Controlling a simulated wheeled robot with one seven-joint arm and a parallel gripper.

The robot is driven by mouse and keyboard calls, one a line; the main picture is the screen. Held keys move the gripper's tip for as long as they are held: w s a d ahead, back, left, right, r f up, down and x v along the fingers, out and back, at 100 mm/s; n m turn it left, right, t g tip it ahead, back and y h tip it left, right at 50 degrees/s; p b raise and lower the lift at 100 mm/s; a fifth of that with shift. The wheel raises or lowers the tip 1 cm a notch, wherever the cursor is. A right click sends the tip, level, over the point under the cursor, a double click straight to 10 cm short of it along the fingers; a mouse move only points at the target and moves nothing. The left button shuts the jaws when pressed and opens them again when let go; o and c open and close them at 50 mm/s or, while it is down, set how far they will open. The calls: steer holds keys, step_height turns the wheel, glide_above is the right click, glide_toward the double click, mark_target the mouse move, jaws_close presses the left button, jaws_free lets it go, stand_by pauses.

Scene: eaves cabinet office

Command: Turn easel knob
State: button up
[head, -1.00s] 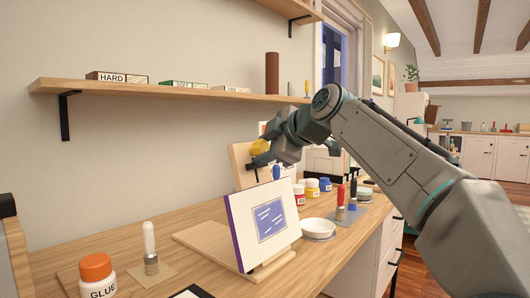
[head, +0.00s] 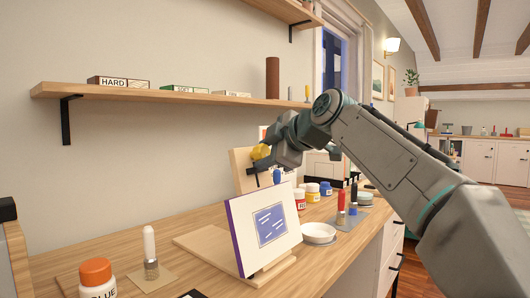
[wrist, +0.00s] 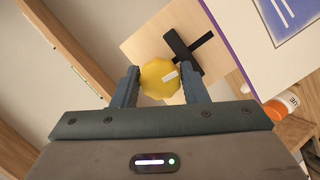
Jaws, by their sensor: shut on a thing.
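My gripper (wrist: 161,84) is shut on the knob, one finger on each side. In the head view the knob (head: 260,152) shows at the end of my arm, and my gripper (head: 268,162) is partly hidden. A canvas with a purple edge and a blue picture (head: 264,226) leans on the easel in front.
Paint jars (head: 312,191) and a white dish (head: 318,232) stand right of the canvas. A wall shelf (head: 180,95) runs above.

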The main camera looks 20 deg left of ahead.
steer(key=shift+w+d+f, duration=0.25)
steer(key=shift+w+f, duration=0.1)
steer(key=shift+f, duration=0.05)
steer(key=o, duration=0.9)
steer(key=shift+o, duration=0.3)
steer(key=shift+w+d, duration=0.15)
steer(key=shift+r, duration=0.1)
